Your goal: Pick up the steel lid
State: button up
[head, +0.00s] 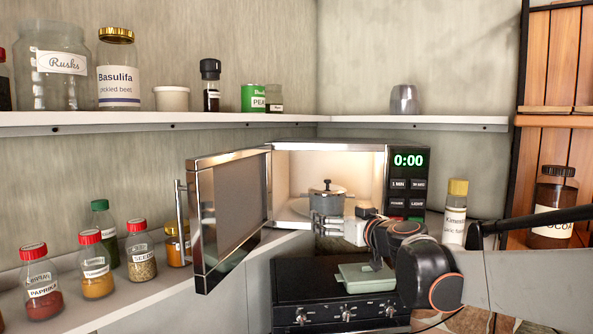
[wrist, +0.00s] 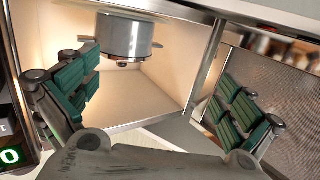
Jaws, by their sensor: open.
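The steel lid (head: 327,189) sits on a small steel pot (head: 327,203) inside the lit, open microwave (head: 385,148), its dark knob upward. In the wrist view the scene looks upside down: the pot (wrist: 128,35) is at the top, and the lid (wrist: 124,58) shows as a thin edge with its knob below. My gripper (head: 327,228) is at the microwave opening, in front of and below the pot in the head view. Its green-padded fingers (wrist: 158,92) are wide apart with nothing between them, and appear clear of the lid.
A stove (head: 340,295) with a green box (head: 367,277) lies below. Spice jars (head: 97,263) stand left; a bottle (head: 455,211) stands right. A shelf (head: 230,122) runs above.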

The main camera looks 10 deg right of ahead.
jog(key=t+h+p, duration=0.1)
jog(key=t+p, duration=0.1)
jog(key=p, duration=0.2)
send_near(329, 181)
jog(key=a+v, duration=0.1)
jog(key=v, duration=0.2)
jog(key=m, duration=0.1)
jog(key=shift+h, duration=0.3)
jog(key=w, duration=0.3)
jog(key=w+a+p, duration=0.1)
jog(key=w, duration=0.5)
jog(key=shift+w+a+r+p, duration=0.15)
jog(key=shift+w+r+p, duration=0.15)
jog(key=shift+w+r, duration=0.1)
jog(key=w, duration=0.2)
jog(key=w+p, duration=0.1)
jog(key=w, duration=0.1)
jog(key=shift+a+f, duration=0.1)
jog(key=shift+a, duration=0.25)
jog(key=shift+s, duration=0.15)
jog(key=c, duration=1.4)
grip_shut()
